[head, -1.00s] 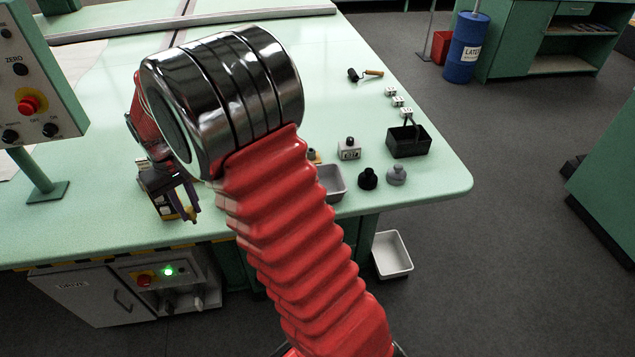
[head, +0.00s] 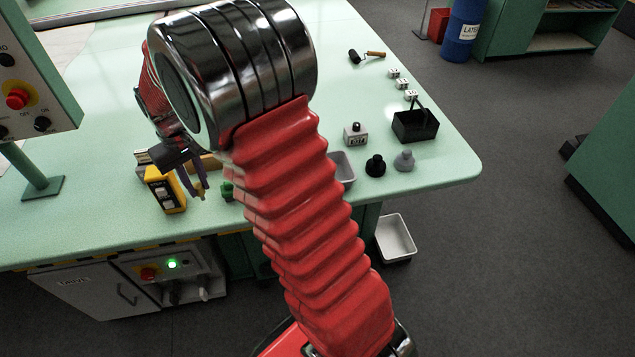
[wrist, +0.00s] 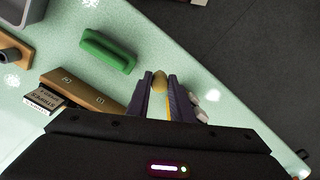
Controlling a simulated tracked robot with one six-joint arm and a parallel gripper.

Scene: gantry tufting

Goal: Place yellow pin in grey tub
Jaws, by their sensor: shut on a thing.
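My gripper (wrist: 160,92) is shut on the yellow pin (wrist: 160,80), whose rounded end shows between the dark fingers in the wrist view. In the head view my gripper (head: 194,188) hangs above the table near its front edge, with a small tan tip at its fingers. The grey tub (head: 345,170) stands on the table well to the right of my gripper. My red arm hides its left part. In the wrist view a grey rim (wrist: 18,22) at the top left appears to be this tub.
A green block (wrist: 107,52) and a brown block (wrist: 85,90) lie near my gripper. A yellow box (head: 165,190) stands just left of it. Black (head: 376,166) and grey (head: 404,160) knobbed pieces stand right of the tub. A white tray (head: 396,238) is on the floor.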

